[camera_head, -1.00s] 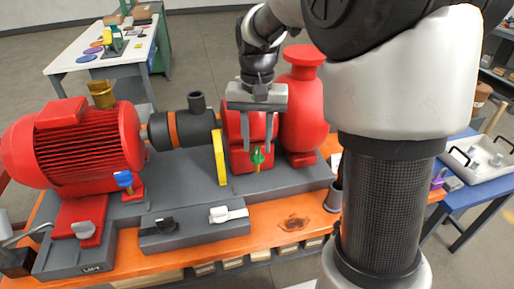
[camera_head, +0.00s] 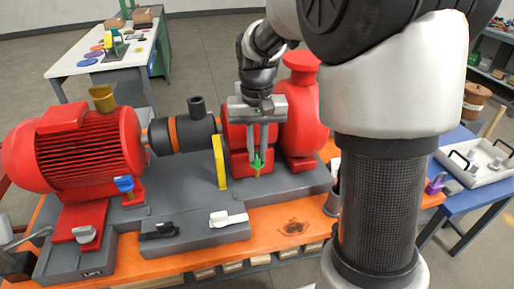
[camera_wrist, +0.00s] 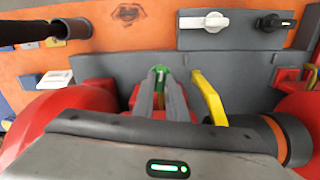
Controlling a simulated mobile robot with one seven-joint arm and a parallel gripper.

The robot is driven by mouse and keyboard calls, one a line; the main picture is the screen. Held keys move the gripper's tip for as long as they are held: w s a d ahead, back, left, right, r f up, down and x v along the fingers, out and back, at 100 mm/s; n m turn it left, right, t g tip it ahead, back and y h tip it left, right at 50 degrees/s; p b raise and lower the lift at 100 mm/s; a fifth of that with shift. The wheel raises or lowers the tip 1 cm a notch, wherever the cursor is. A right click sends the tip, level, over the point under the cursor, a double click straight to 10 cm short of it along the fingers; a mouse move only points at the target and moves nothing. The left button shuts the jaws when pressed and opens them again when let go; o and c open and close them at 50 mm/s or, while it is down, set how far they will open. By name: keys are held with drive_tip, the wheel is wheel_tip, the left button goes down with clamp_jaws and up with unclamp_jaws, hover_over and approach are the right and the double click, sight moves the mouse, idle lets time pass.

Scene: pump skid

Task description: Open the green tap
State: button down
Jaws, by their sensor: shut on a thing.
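The green tap (camera_head: 257,163) sits on the front of the red pump (camera_head: 301,110), low above the grey base. My gripper (camera_head: 257,158) reaches down from above with its two grey fingers closed around the tap's handle. In the wrist view the green tap (camera_wrist: 158,72) shows between the fingertips of my gripper (camera_wrist: 159,78). The fingers hide much of the handle, so how far it is turned is hard to tell.
A yellow lever (camera_head: 220,162) stands close left of my fingers. A blue tap (camera_head: 124,185) is by the red motor (camera_head: 75,150). A grey box with a white switch (camera_head: 228,219) and a black switch (camera_head: 160,230) lies in front.

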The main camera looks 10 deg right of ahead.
sight(257, 155)
drive_tip(key=shift+n, duration=1.1)
drive_tip(key=c, duration=1.8)
unclamp_jaws()
drive_tip(key=shift+o, duration=0.2)
wheel_tip(257, 155, up, 18)
drive_tip(key=p, duration=0.3)
drive_tip(key=shift+f, duration=0.25)
